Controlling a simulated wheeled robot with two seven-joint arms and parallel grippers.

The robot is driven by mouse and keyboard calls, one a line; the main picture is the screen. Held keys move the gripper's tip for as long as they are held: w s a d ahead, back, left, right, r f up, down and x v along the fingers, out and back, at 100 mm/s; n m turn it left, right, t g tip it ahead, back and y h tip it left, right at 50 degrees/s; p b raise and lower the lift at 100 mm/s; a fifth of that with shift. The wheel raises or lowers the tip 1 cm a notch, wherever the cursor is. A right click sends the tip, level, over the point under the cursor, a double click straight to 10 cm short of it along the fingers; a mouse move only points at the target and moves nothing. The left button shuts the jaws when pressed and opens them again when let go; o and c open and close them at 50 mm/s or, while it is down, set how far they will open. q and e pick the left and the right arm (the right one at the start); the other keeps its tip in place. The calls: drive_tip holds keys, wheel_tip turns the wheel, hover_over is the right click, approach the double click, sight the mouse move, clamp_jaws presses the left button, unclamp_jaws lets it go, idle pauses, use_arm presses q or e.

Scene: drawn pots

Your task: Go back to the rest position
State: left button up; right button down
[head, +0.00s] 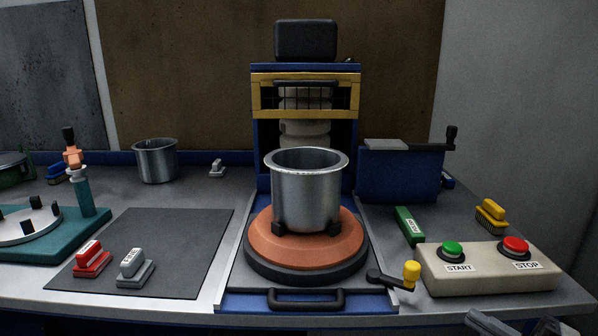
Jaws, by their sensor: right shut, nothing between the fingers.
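My right gripper (488,322) shows only in part at the bottom right edge of the head view, in front of the worktop. It is shut and empty, apart from the button box and the pot. My left gripper is out of view. A metal pot (306,190) stands upright on an orange round plate (262,250) with a black base, in the middle of the worktop.
A beige box (485,280) with a green START button and a red STOP button stands just beyond my right gripper. A yellow-knobbed lever (411,272) sits left of it. A dark mat (150,235), red and grey stamp-like blocks and a second pot (156,162) are left.

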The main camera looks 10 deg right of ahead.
drive_tip(key=a+f+m+h, duration=0.4)
drive_tip(key=f+m+h, duration=0.1)
drive_tip(key=f+m, duration=0.25)
drive_tip(key=a+f+m+h, duration=0.4)
drive_tip(key=f+m+h, duration=0.15)
drive_tip(key=m, duration=0.25)
drive_tip(key=s+a+f+m+g+y, duration=0.2)
drive_tip(key=s+a+f+m+g, duration=0.2)
drive_tip(key=a+f, duration=0.4)
drive_tip(key=s+a+g, duration=0.1)
drive_tip(key=a, duration=0.3)
drive_tip(key=shift+s+a+f+g, duration=0.2)
drive_tip(key=shift+s+a+g, duration=0.1)
drive_tip(key=shift+s, duration=0.1)
